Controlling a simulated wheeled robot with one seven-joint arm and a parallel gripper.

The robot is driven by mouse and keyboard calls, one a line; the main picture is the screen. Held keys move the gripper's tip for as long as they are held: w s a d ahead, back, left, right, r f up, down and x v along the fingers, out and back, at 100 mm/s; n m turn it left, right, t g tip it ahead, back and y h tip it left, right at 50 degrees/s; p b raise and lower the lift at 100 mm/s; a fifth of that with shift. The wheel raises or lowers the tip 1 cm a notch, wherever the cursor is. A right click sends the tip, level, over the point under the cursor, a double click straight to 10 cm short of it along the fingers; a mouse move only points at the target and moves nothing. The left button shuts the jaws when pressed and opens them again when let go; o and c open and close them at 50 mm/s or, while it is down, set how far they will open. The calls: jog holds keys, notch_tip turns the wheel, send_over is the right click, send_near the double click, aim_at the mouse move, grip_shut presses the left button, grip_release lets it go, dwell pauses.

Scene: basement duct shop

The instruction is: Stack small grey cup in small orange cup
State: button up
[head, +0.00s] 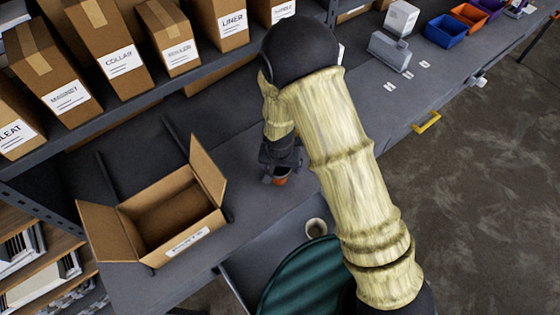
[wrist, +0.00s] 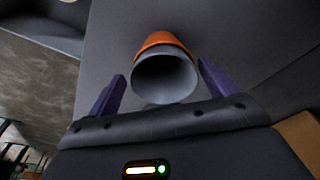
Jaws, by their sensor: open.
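The small orange cup (wrist: 163,40) stands on the grey bench, and a bit of the orange cup (head: 280,181) shows under my gripper in the head view. The small grey cup (wrist: 165,80) shows its round open mouth to the wrist camera, with orange just behind its rim. It appears to sit inside the orange cup; how deep is hidden. My gripper (wrist: 161,72) is open, its two purple fingers on either side of the cups with a gap at each side. In the head view my gripper (head: 281,160) is low over the bench.
An open cardboard box (head: 170,215) stands on the bench at left. Labelled boxes fill the shelf behind.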

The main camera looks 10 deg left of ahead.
jog(key=shift+w+a+r+p, duration=0.15)
jog(key=shift+r+p, duration=0.3)
jog(key=shift+r, duration=0.4)
notch_tip(320, 180, up, 11)
jog(key=s+b, duration=0.2)
jog(key=shift+r+b, duration=0.15)
jog(key=shift+b, duration=0.25)
jog(key=s+d+r, duration=0.2)
jog(key=d+r, duration=0.1)
jog(key=d, duration=1)
jog(key=s+d+r, duration=0.3)
jog(key=d+r, duration=0.1)
jog(key=d, duration=0.8)
jog(key=shift+d+m+t, duration=0.35)
jog(key=shift+m+t, duration=0.05)
jog(key=shift+s, duration=0.1)
jog(key=b+x, duration=0.3)
jog(key=shift+s+f, duration=0.25)
jog(key=shift+s, duration=0.1)
